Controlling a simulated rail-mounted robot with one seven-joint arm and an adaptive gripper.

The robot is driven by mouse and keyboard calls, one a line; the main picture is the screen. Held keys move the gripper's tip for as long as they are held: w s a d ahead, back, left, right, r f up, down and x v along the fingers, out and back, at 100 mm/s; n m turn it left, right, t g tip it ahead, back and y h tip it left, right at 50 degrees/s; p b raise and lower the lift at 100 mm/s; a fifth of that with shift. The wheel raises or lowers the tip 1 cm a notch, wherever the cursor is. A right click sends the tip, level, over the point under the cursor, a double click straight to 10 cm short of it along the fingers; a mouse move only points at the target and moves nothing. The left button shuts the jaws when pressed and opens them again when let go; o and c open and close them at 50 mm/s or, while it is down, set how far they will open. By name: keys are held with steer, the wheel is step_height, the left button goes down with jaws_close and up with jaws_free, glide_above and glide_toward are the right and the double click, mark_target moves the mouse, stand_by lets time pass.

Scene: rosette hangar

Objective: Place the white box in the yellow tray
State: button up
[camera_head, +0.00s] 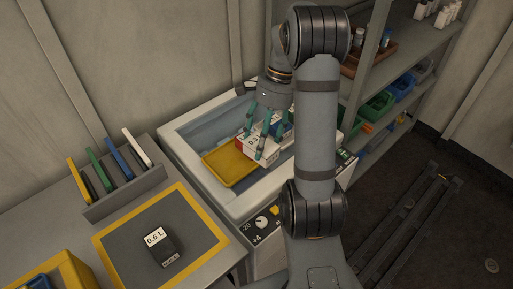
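The white box (270,153) is inside the open chest-like basin, just right of the yellow tray (232,167). It has dark print on its face, and a red patch shows at its left side. My gripper (262,139) points down at the box, with its teal fingers around the upper part of it. One finger passes in front of the box and hides some of it. I cannot tell whether the fingers press on the box or stand apart from it. The yellow tray lies in the basin and its visible floor is empty.
The basin's pale rim (187,177) surrounds the tray. A dark 0.6 L block (164,248) lies on a yellow-bordered mat (112,251) at the left. A rack (125,192) holds coloured panels behind it. Shelves with bins (377,106) stand at the right.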

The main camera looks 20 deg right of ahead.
steer(key=shift+a+m, duration=0.2)
steer(key=shift+m, duration=0.2)
steer(key=shift+w+a+f+m, duration=0.15)
steer(key=shift+w+a, duration=0.05)
steer(key=shift+a, duration=0.25)
steer(key=shift+w+a+f+m, duration=0.15)
steer(key=shift+a, duration=0.3)
steer(key=p, duration=0.3)
glide_toward(223, 166)
steer(key=shift+s+a, duration=0.65)
steer(key=shift+s, duration=0.1)
steer(key=shift+w+a+f, duration=0.1)
steer(key=shift+w+f, duration=0.05)
steer(key=shift+w, duration=0.05)
steer(key=shift+f+p, duration=0.6)
steer(key=shift+f, duration=1.4)
steer(key=shift+f+t, duration=0.15)
steer(key=shift+t, duration=0.15)
steer(key=o, duration=1.3)
